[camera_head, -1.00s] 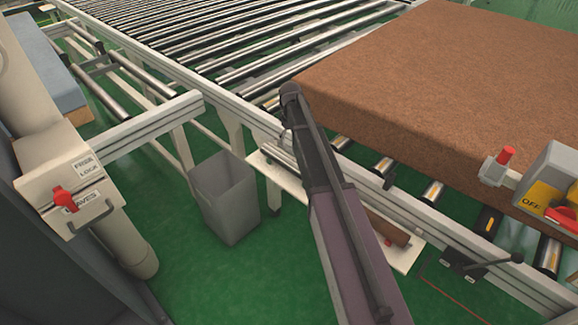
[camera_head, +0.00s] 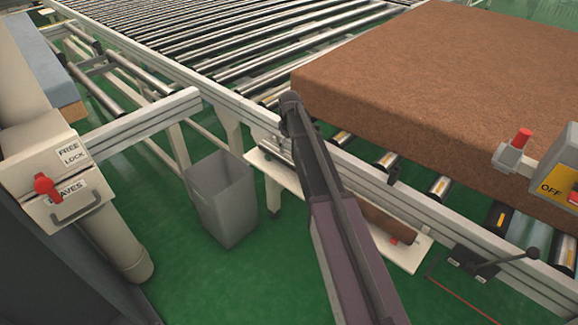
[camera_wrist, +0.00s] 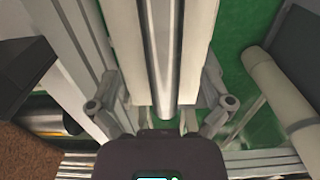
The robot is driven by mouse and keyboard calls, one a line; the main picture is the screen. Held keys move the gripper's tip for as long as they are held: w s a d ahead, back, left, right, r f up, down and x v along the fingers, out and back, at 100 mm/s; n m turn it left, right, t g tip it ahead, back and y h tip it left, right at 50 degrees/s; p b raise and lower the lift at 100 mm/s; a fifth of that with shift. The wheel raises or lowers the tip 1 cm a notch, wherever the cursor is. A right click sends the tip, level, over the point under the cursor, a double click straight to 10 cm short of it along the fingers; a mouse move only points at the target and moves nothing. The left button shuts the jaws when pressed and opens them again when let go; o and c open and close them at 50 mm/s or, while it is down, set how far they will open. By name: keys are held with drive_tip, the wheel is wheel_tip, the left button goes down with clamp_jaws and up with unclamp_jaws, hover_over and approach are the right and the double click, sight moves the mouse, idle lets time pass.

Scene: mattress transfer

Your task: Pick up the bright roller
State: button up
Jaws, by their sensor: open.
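The bright roller (camera_wrist: 161,50) is a shiny metal cylinder in the wrist view, lying lengthwise on a pale shelf (camera_wrist: 195,40). Its near end lies between the fingers of my gripper (camera_wrist: 161,88), which is open with a finger to each side. I cannot tell whether either finger touches it. In the head view the shelf (camera_head: 411,256) hangs beside the conveyor frame, and my dark arm crosses over it. My arm hides the gripper and most of the bright roller there. A brown roller (camera_head: 388,222) lies farther along the shelf.
A grey bin (camera_head: 222,200) stands left of the shelf on the green floor. A large brown mattress (camera_head: 440,80) rests on the conveyor rollers to the right. The conveyor's side rail (camera_head: 420,205) runs close beside my arm. A control box (camera_head: 560,165) stands at the right edge.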

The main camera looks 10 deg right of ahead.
sight(289, 156)
drive_tip(key=shift+f+b, duration=0.6)
drive_tip(key=shift+f, duration=0.35)
drive_tip(key=shift+f, duration=0.1)
drive_tip(key=shift+a+f+b, duration=0.1)
drive_tip(key=shift+f+b, duration=2.4)
drive_tip(key=shift+b, duration=0.1)
drive_tip(key=shift+s, duration=0.1)
drive_tip(key=c, duration=1.3)
